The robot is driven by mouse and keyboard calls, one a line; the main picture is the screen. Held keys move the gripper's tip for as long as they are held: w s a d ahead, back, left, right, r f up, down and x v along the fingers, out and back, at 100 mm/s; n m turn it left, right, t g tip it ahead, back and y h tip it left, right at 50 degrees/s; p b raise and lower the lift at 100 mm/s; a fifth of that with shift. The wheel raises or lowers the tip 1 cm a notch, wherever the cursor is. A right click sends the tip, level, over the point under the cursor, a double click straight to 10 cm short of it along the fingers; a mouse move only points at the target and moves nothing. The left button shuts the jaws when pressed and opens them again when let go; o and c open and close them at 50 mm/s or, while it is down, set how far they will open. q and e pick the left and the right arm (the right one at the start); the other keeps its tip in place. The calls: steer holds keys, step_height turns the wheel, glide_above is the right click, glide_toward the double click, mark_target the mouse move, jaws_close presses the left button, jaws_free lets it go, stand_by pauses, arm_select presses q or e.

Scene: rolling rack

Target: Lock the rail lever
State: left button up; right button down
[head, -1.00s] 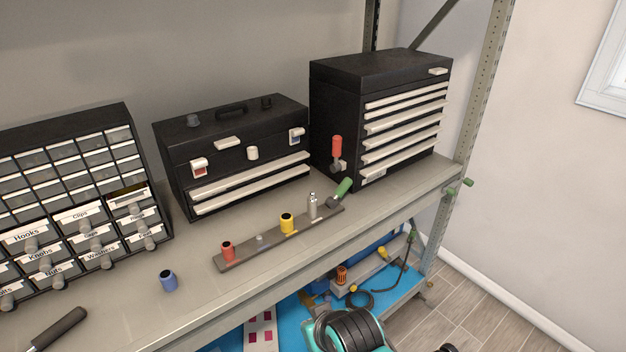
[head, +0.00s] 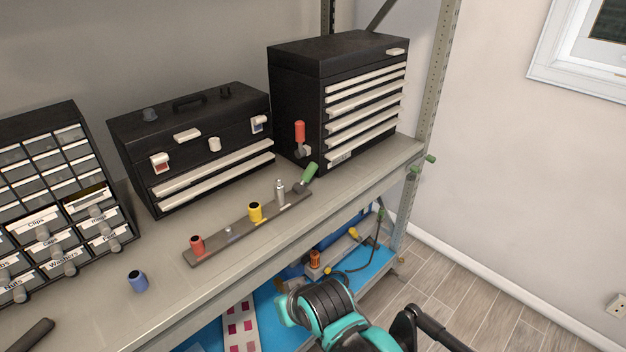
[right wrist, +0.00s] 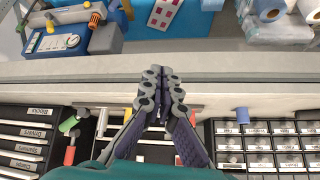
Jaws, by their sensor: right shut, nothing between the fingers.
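A grey rail (head: 215,247) lies on the shelf top. It carries a red knob (head: 197,246), a yellow knob (head: 255,211), a silver pin (head: 280,191) and, at its far right end, a tilted green-handled lever (head: 310,174). In the right wrist view the green handle (right wrist: 68,124) is left of the fingers. My right gripper (right wrist: 164,76) is shut and empty, over the shelf's front edge, apart from the lever. In the head view only part of my teal and black right arm shows at the bottom; its fingertips cannot be made out. My left gripper is not in view.
Behind the rail stand a black toolbox (head: 138,160) and a black drawer chest (head: 296,82) with a red-handled lever (head: 300,132) on its side. A small-parts cabinet (head: 127,218) is left. Another green handle (head: 430,159) is on the rack post. A blue knob (head: 137,281) stands in front.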

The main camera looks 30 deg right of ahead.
steer(key=w+d+r+m+t+p, duration=0.15)
steer(key=w+d+r+m, duration=0.3)
steer(key=w+m, duration=0.5)
steer(key=w+d+m+t+p, duration=0.1)
steer(key=w+d+m, duration=0.3)
steer(key=d, duration=0.2)
steer(key=w+d+m+h+p, duration=0.1)
steer(key=w+d+m, duration=0.3)
steer(key=d, duration=0.2)
steer(key=w+d+m+t+p, duration=0.1)
steer(key=w+d+m+p, duration=0.1)
steer(key=w+d+m, duration=0.2)
steer(key=shift+w+d+t, duration=0.2)
steer(key=shift+w+d, duration=0.1)
steer(key=shift+d, duration=0.2)
steer(key=shift+w+d+t, duration=0.15)
steer(key=shift+w+d, duration=0.1)
steer(key=shift+d, duration=0.2)
steer(key=w+d+f+m+t+h+p, duration=0.1)
steer(key=d+f+m, duration=0.1)
steer(key=d+m, duration=0.4)
steer(key=d, duration=0.3)
steer(key=shift+w+d+h, duration=0.15)
steer(key=shift+w+h, duration=0.05)
steer(key=shift+h, duration=0.2)
steer(key=shift+w+f+m, duration=0.1)
steer(key=shift+f+m, duration=0.05)
steer(key=shift+m, duration=0.1)
